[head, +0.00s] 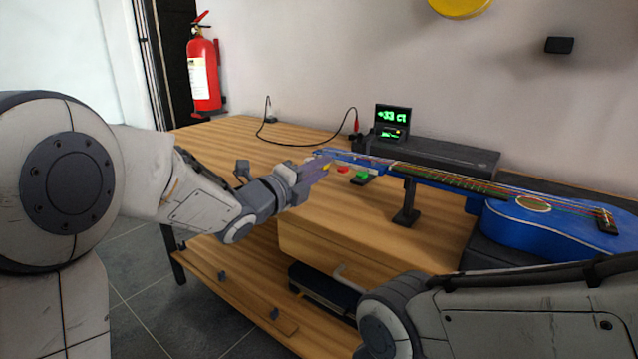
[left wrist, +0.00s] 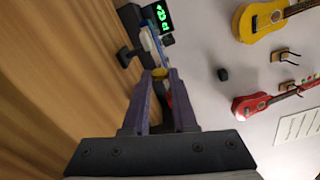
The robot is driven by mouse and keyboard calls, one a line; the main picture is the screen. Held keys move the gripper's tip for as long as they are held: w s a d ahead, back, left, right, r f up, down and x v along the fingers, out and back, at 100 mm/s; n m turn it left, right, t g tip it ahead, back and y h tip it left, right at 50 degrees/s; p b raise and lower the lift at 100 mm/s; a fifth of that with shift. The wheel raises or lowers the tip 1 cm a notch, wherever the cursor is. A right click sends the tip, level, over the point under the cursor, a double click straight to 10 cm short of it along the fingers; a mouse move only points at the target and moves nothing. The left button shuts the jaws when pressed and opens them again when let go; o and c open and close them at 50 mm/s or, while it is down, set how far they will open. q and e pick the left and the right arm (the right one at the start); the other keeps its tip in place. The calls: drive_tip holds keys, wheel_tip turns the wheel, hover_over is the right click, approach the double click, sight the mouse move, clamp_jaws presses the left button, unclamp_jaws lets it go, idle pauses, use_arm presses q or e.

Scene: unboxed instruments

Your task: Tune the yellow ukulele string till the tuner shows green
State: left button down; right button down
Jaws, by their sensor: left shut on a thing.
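The blue ukulele (head: 528,226) lies across the bench with its neck pointing left, held up by a dark stand (head: 407,204). Its headstock (head: 350,158) has a red peg (head: 343,170), a green peg (head: 361,177) and a yellow peg (head: 327,167). My left gripper (head: 322,166) is shut on the yellow peg, which also shows between the fingertips in the left wrist view (left wrist: 159,72).
A black cable with a red clip (head: 356,122) runs over the wooden bench (head: 235,140). A long dark box (head: 440,152) lies behind the neck. The left bench top is clear. Yellow (left wrist: 262,20) and red (left wrist: 250,106) ukuleles hang on the wall.

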use_arm(q)
drive_tip(key=shift+m+b, duration=0.45)
drive_tip(key=shift+m, duration=0.05)
drive_tip(key=c, duration=1)
unclamp_jaws()
drive_tip(key=p+v, duration=0.1)
drive_tip(key=v, duration=0.9)
drive_tip(key=shift+s+a, duration=0.15)
drive_tip(key=shift+s, duration=0.05)
